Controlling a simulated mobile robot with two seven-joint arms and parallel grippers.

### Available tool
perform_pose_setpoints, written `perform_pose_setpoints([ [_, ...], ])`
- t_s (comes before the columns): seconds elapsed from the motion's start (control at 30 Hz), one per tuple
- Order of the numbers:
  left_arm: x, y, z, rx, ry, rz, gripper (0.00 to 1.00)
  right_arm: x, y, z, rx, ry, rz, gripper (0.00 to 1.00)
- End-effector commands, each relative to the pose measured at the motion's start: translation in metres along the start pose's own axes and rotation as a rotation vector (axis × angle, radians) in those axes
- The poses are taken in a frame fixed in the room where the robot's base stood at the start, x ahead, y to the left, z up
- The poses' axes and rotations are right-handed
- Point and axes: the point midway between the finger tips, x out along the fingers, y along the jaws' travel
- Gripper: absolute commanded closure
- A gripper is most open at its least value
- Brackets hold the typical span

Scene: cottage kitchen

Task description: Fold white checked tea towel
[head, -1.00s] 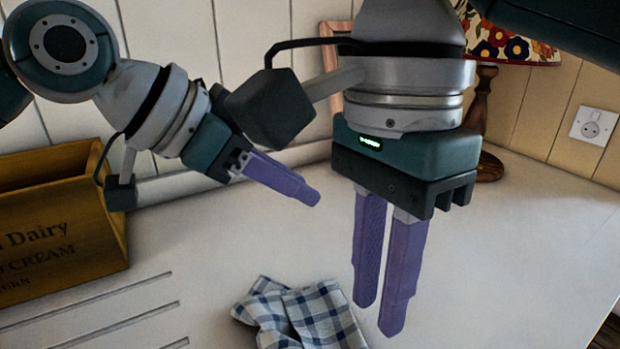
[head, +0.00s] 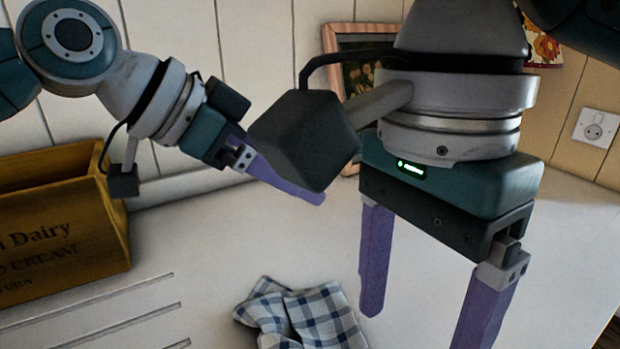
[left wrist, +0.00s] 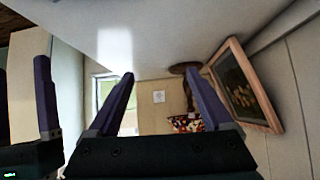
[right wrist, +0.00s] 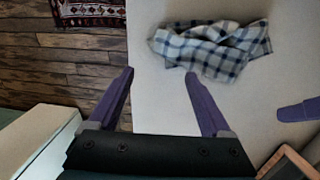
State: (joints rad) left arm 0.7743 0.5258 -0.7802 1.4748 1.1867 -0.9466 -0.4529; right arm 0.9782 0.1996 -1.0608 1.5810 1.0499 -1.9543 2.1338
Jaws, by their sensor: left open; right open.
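The white and blue checked tea towel (head: 307,317) lies bunched on the pale worktop at the bottom middle of the head view, partly cut off by the frame. It shows whole in the right wrist view (right wrist: 212,48), crumpled and uneven. My right gripper (head: 425,318) is open and empty above the worktop, to the right of the towel and nearer the camera. It also shows in the right wrist view (right wrist: 160,74), with the towel beyond its fingertips. My left gripper (head: 318,198) is above the worktop behind the towel. The left wrist view (left wrist: 122,78) shows it open with nothing between its fingers.
A yellow wooden dairy crate (head: 62,225) stands at the left, beside grooves in the worktop. A framed picture (head: 362,75) leans at the back wall. A lamp (left wrist: 190,95) stands near it. The worktop's edge drops to a wooden floor (right wrist: 60,65). The worktop right of the towel is clear.

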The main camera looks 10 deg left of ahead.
Motion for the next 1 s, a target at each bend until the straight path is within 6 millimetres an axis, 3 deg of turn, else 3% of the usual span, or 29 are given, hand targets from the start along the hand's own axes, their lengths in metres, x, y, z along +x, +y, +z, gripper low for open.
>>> perform_pose_setpoints([
  [0.13,-0.003,0.0,-0.003,0.0,0.0,0.0,0.0,-0.004,0.0,0.0,0.0,0.0,-0.001,0.0],
  [0.7,-0.049,-0.002,-0.057,0.0,-0.001,0.0,0.0,-0.075,0.007,0.003,0.0,0.0,-0.001,0.0],
  [1.0,-0.052,-0.002,-0.061,0.0,-0.001,0.0,0.0,-0.08,0.007,0.003,0.0,0.0,-0.001,0.0],
])
